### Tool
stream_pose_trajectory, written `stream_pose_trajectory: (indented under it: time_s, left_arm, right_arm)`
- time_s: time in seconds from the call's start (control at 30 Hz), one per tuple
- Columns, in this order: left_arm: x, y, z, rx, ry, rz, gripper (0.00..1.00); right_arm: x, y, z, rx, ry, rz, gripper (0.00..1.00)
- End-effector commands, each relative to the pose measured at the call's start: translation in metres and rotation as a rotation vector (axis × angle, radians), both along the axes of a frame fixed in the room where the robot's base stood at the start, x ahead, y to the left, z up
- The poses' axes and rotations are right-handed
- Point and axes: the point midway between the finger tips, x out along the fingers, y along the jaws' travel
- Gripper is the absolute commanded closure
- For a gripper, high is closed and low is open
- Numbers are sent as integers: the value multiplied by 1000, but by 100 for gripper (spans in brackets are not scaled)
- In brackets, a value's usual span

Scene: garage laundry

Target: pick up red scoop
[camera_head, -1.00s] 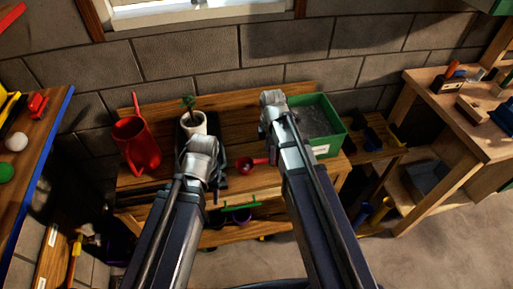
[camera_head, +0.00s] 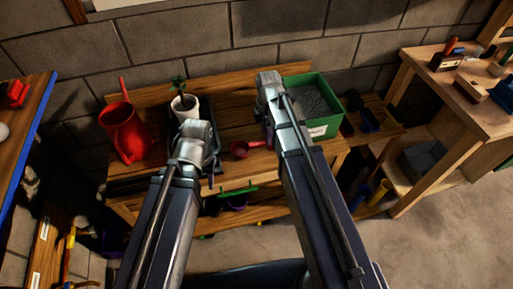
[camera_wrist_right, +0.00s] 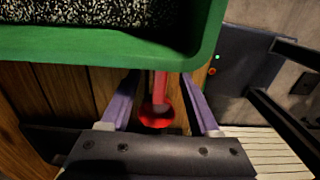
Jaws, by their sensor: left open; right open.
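The red scoop (camera_head: 240,150) lies on the wooden bench, left of the green bin, with its handle toward the bin. In the right wrist view the scoop (camera_wrist_right: 157,115) shows a round red bowl and a handle running up toward the bin wall. My right gripper (camera_wrist_right: 160,100) is open, its two purple fingers on either side of the scoop; I cannot tell whether they touch it. In the head view its jaws are hidden by my right arm. My left gripper (camera_head: 195,152) is over the bench left of the scoop, open, its fingers mostly hidden by the wrist.
The green bin (camera_head: 325,128) of dark granular soil stands close to the scoop. A red watering can (camera_head: 123,133) and a white pot with a plant (camera_head: 184,108) stand at the left. A workbench (camera_head: 465,105) with tools is at the right. A block wall rises behind.

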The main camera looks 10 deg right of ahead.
Motion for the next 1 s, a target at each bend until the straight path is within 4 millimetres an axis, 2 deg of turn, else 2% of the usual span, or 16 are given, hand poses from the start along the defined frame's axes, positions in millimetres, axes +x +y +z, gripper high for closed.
stream_pose_trajectory:
  time_s: [0.4,0.7,1.0]
  left_arm:
    - [0,0,-49,0,0,0,50]
    - [0,0,-48,0,0,0,50]
    - [0,0,-48,0,0,0,50]
  right_arm:
    - [-2,-5,-49,0,0,0,38]
    - [-2,-5,-48,0,0,0,38]
    - [-2,-5,-48,0,0,0,71]
